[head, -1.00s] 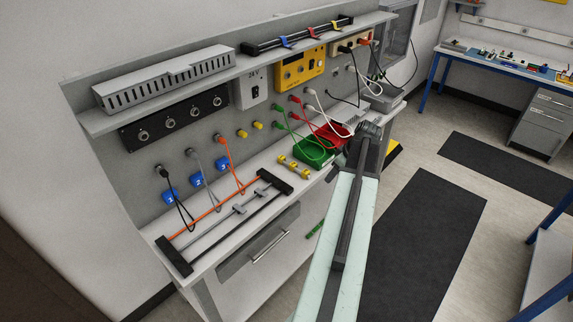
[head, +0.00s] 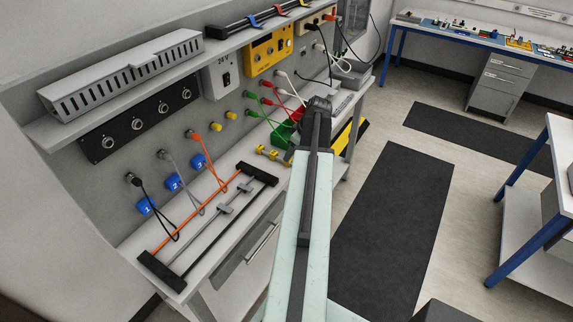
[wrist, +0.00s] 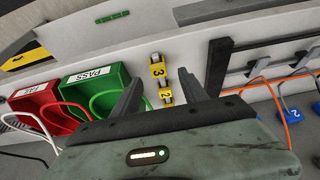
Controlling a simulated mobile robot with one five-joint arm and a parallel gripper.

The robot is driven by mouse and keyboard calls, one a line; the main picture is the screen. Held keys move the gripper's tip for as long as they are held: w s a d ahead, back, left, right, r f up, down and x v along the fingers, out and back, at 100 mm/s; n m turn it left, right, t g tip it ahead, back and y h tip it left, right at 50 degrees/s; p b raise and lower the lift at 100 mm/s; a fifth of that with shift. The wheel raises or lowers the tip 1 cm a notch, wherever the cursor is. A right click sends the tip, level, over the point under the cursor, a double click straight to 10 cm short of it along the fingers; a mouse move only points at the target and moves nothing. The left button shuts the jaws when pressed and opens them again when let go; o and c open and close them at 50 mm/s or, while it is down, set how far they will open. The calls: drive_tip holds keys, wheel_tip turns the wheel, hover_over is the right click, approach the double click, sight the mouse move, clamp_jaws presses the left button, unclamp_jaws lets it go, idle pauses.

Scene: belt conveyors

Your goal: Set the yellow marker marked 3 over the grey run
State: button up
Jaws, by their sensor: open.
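The yellow marker marked 3 (wrist: 157,70) shows in the wrist view on the pale bench, just beside a yellow marker marked 2 (wrist: 165,95). In the head view the yellow markers (head: 273,155) are small and their digits cannot be read. My gripper (wrist: 160,76) is open and empty, with its two fingers apart on either side of the markers in the picture; the height gap is unclear. The grey run (head: 222,211) lies between an orange run and a black run, stretched between two black end blocks. It bears small grey clips.
Blue blocks 1 (head: 147,206), 2 (head: 173,183) and 3 (head: 198,161) stand behind the runs with cables nearby. The green PASS bin (wrist: 97,90) and red FAIL bin (wrist: 36,106) are left of the markers in the wrist view, with looping cables.

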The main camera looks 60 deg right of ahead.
drive_tip(key=b+x, duration=0.4)
drive_tip(key=x, duration=0.1)
drive_tip(key=shift+s+d+f, duration=0.15)
drive_tip(key=shift+s, duration=0.05)
drive_tip(key=shift+r, duration=0.2)
clamp_jaws()
